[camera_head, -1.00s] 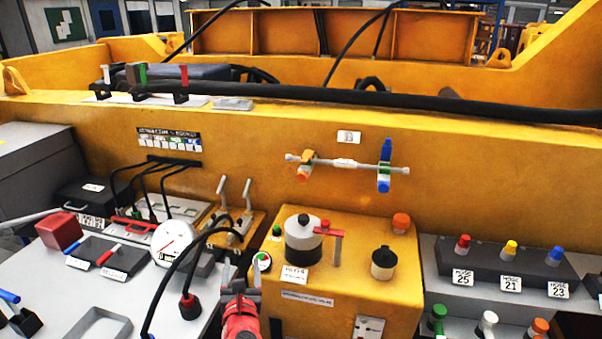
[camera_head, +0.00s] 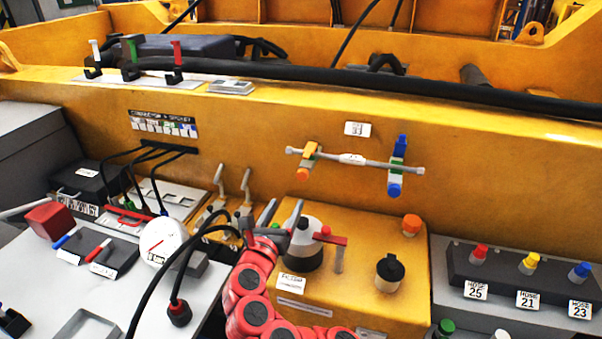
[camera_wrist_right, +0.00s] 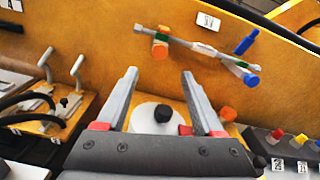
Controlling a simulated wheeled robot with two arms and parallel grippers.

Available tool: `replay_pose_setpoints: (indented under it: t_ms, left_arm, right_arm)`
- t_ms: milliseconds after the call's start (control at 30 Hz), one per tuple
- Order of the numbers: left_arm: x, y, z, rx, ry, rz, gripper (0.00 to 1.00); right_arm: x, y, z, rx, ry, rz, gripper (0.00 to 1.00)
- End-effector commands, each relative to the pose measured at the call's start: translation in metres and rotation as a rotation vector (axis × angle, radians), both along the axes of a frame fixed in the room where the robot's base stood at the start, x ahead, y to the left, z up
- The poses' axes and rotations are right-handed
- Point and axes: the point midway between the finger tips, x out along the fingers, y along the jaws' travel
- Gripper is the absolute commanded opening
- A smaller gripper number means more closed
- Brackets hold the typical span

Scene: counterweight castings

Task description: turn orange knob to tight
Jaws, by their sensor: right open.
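An orange knob (camera_head: 411,224) stands on the back right of the yellow box (camera_head: 350,285); in the right wrist view it (camera_wrist_right: 228,113) is just right of the right finger. Another orange knob (camera_head: 303,174) hangs under the left valve of the pipe on the yellow wall; it also shows in the right wrist view (camera_wrist_right: 159,50). My right gripper (camera_head: 282,215) is open and empty, left of the box's orange knob and by the white-and-black pot (camera_head: 304,245). In the wrist view, the pot's black top sits between the fingers' lower parts. My left gripper is out of view.
A red-handled lever (camera_head: 331,239) and a black-capped knob (camera_head: 389,272) stand on the box. Black cables (camera_head: 190,255) loop left of my right arm. A rack of hose plugs (camera_head: 520,275) is at right. The wall between pipe and box is clear.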

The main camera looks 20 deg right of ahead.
Motion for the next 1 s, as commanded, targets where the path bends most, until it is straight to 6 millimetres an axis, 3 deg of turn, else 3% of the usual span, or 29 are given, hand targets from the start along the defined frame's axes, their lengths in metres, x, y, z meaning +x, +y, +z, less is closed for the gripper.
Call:
replay_pose_setpoints:
  t_ms: [300, 500, 700, 1000]
  left_arm:
    - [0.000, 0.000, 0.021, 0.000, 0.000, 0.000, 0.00]
    - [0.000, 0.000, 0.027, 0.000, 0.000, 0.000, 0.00]
    - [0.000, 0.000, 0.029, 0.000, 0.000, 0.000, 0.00]
    - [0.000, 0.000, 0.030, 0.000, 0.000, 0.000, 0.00]
  right_arm:
    - [0.061, -0.043, 0.002, 0.002, 0.003, -0.005, 0.69]
    - [0.089, -0.062, 0.001, 0.003, 0.001, -0.006, 0.69]
    - [0.103, -0.070, 0.001, 0.002, 0.001, -0.002, 0.69]
    - [0.106, -0.072, 0.000, 0.001, 0.000, 0.001, 0.69]
